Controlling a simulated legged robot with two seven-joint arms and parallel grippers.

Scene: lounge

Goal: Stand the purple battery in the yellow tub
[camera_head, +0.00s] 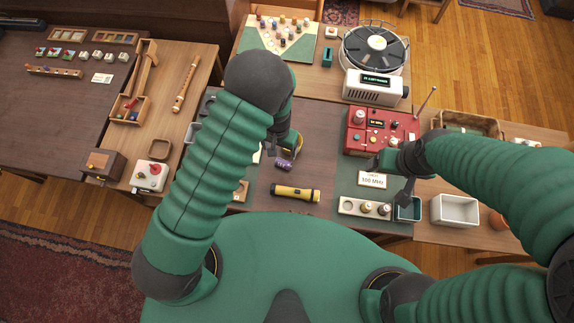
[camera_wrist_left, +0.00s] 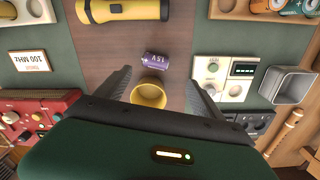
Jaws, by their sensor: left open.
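The purple battery (camera_head: 284,164) lies on its side on the brown table strip, in front of the yellow tub. In the left wrist view the battery (camera_wrist_left: 155,60) shows a 1.5V label. The yellow tub (camera_wrist_left: 149,95) is round, open at the top and looks empty. In the head view the tub (camera_head: 298,141) is partly hidden by my left gripper (camera_head: 284,143). In the left wrist view my left gripper (camera_wrist_left: 159,80) is open, with its fingers apart on either side of the tub and nothing held. My right gripper (camera_head: 390,177) is near the red radio, its jaws unclear.
A yellow flashlight (camera_head: 296,193) lies nearer me than the battery. The red radio (camera_head: 385,125) and a 100 MHz card (camera_head: 372,180) are to the right. A grey bin (camera_wrist_left: 286,84) and a white meter (camera_wrist_left: 226,77) stand to the right in the wrist view.

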